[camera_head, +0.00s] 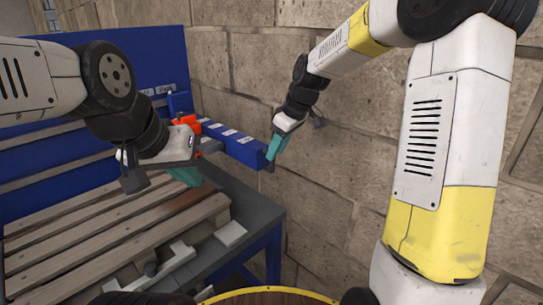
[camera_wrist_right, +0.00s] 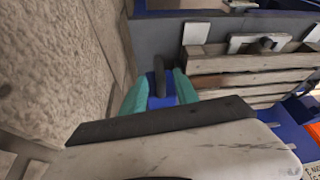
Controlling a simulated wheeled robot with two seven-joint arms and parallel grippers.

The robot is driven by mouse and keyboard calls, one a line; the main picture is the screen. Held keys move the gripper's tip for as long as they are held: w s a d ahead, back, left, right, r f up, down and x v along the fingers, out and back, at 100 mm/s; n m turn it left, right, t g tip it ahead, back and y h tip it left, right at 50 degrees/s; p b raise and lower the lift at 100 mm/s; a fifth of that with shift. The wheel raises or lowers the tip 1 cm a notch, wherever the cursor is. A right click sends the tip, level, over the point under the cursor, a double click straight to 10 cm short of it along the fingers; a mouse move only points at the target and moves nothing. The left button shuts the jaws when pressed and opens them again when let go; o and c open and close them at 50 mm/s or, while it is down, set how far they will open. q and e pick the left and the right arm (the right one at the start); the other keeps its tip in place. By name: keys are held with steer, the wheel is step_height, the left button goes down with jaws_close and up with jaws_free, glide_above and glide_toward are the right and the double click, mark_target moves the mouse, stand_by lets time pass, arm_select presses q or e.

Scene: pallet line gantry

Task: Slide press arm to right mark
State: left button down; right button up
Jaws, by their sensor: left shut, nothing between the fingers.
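A blue rail (camera_head: 228,141) with several white labels runs along the wall behind the table. An orange-red part (camera_head: 187,122), perhaps of the press, shows near its left end, partly hidden by my left gripper. My right gripper (camera_head: 275,150) is at the rail's near right end. In the right wrist view its teal fingers (camera_wrist_right: 160,88) stand apart on both sides of a blue piece (camera_wrist_right: 161,102) and a dark upright pin (camera_wrist_right: 159,73). I cannot tell whether they press on it. My left gripper (camera_head: 184,177) is shut and empty above the pallet's right part.
A wooden slatted pallet (camera_head: 95,240) lies on a grey table (camera_head: 262,212) with blue legs. Light grey fittings (camera_head: 170,268) stand along the table's front. A blue panel (camera_head: 140,62) stands behind. A stone wall (camera_head: 335,170) is close behind my right gripper.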

steer(key=shift+x, duration=2.15)
jaws_close()
